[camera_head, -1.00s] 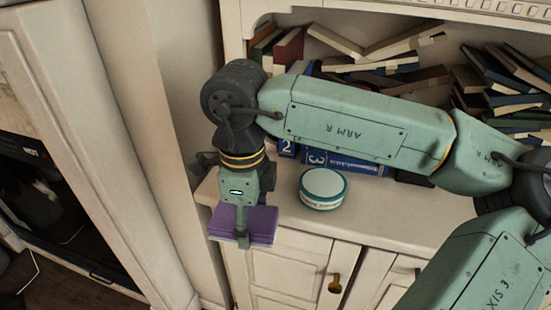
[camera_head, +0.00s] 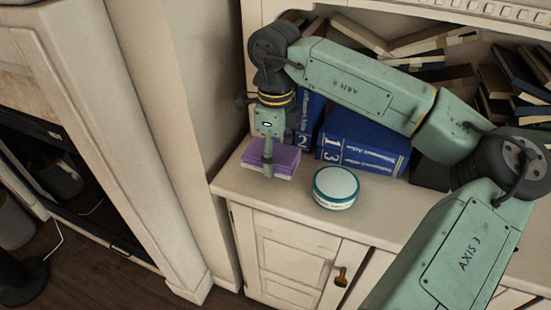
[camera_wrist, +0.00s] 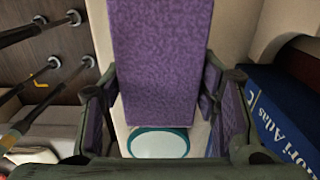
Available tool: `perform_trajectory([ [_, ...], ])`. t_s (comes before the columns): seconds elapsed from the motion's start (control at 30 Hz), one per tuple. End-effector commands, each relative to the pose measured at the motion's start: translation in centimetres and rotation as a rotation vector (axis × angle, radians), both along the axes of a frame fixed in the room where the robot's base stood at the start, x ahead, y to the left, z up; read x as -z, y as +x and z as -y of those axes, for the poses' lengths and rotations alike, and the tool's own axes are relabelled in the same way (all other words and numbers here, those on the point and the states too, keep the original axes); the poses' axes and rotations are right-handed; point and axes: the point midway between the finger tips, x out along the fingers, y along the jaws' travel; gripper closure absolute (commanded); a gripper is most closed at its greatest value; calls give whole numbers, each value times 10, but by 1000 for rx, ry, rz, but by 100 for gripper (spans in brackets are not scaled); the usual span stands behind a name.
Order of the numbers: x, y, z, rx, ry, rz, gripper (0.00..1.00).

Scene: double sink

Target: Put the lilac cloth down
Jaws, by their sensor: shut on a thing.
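The lilac cloth (camera_head: 284,160) is a folded purple stack at the left end of the cabinet top. My gripper (camera_head: 268,160) points down and is shut on it, with a finger in front of the cloth. In the wrist view the cloth (camera_wrist: 160,60) fills the middle, between the gripper's fingers (camera_wrist: 165,110). The cloth appears at or just above the cabinet top (camera_head: 240,182); I cannot tell whether it touches.
A round white tin with a teal rim (camera_head: 335,187) stands right of the cloth. Blue atlas volumes (camera_head: 362,143) stand behind. Loose books (camera_head: 440,45) fill the shelf. The cabinet's left end and front edge are close. A fireplace (camera_head: 70,170) is at left.

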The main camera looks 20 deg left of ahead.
Motion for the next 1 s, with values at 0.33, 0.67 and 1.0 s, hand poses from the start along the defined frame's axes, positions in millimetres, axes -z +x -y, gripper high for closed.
perform_trajectory([
  [0.33, 29, 3, -1, -2, 0, -4, 69],
  [0.67, 38, 3, -1, -1, 0, -1, 69],
  [1.0, 40, 3, -1, -1, 0, -1, 30],
])
